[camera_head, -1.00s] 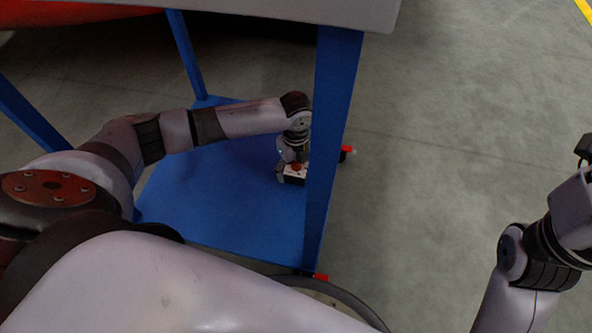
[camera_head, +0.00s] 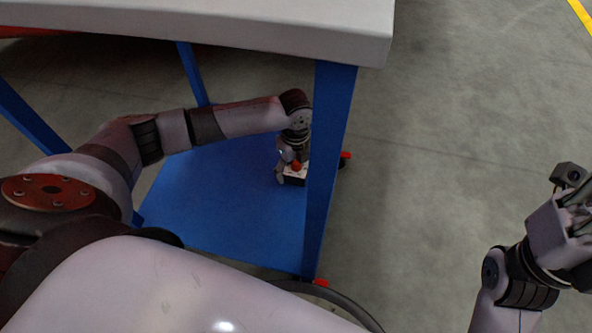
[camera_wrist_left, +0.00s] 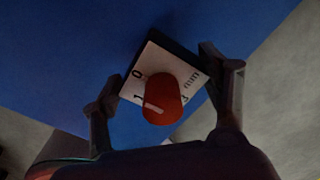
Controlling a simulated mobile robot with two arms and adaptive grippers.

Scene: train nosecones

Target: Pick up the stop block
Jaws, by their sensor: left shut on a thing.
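The stop block (camera_head: 295,179) is a small dark block with a white scale plate and a red knob. It is at the right side of the blue lower shelf (camera_head: 215,215), beside a blue leg. My left gripper (camera_head: 291,170) is shut on it from above. In the left wrist view the stop block (camera_wrist_left: 138,86) sits between the two fingers of the left gripper (camera_wrist_left: 160,68). I cannot tell whether it touches the shelf or hangs just above it. My right gripper (camera_head: 572,215) is at the right edge, away from the block; its fingers are unclear.
The blue leg (camera_head: 330,165) stands close to the right of my left gripper. A pale tabletop (camera_head: 250,22) lies above the shelf. The grey floor to the right is clear.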

